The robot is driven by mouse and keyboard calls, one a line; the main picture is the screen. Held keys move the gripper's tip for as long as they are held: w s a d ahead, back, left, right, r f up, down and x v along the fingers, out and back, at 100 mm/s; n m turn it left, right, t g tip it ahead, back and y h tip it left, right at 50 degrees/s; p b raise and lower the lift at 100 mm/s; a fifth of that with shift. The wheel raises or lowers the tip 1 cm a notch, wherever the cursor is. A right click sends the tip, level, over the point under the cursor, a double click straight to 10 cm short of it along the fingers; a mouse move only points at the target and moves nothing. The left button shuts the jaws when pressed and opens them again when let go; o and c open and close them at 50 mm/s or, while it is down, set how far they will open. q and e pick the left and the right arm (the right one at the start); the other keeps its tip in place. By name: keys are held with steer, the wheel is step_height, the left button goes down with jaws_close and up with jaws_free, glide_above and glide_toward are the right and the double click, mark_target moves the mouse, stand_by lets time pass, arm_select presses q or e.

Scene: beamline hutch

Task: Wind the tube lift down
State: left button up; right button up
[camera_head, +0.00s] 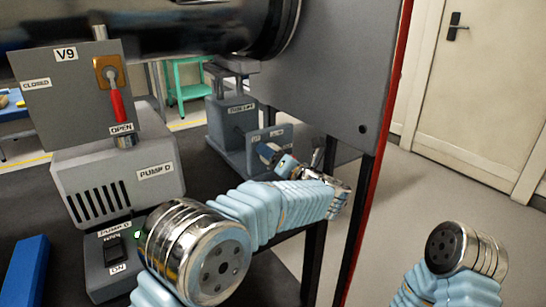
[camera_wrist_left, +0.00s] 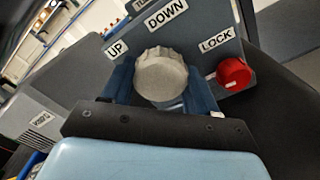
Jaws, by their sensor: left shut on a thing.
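The tube lift (camera_head: 232,118) is a grey unit under the large dark tube (camera_head: 150,30), left of the grey panel. In the left wrist view its plate (camera_wrist_left: 205,33) carries UP, DOWN and LOCK labels. A pale ribbed knob (camera_wrist_left: 161,77) stands below the UP and DOWN labels. A red lock knob (camera_wrist_left: 233,72) is under LOCK, to the right. My left gripper (camera_head: 272,154) reaches the front of the lift, and its blue fingers (camera_wrist_left: 160,92) are shut on the pale knob, one on each side. My right gripper is outside both views; only part of my right arm shows at lower right.
Pump D (camera_head: 118,175) and the V9 valve box (camera_head: 70,88) with a red handle (camera_head: 116,98) stand left of my left arm. A red-edged grey panel (camera_head: 330,70) rises right of the lift. Open floor (camera_head: 450,195) lies at right before a door (camera_head: 480,90).

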arm_select(q)
steer(key=m, duration=0.2)
steer(key=shift+m, duration=0.4)
steer(key=shift+m+p, duration=0.35)
steer(key=shift+m, duration=1.55)
steer(key=o, duration=1)
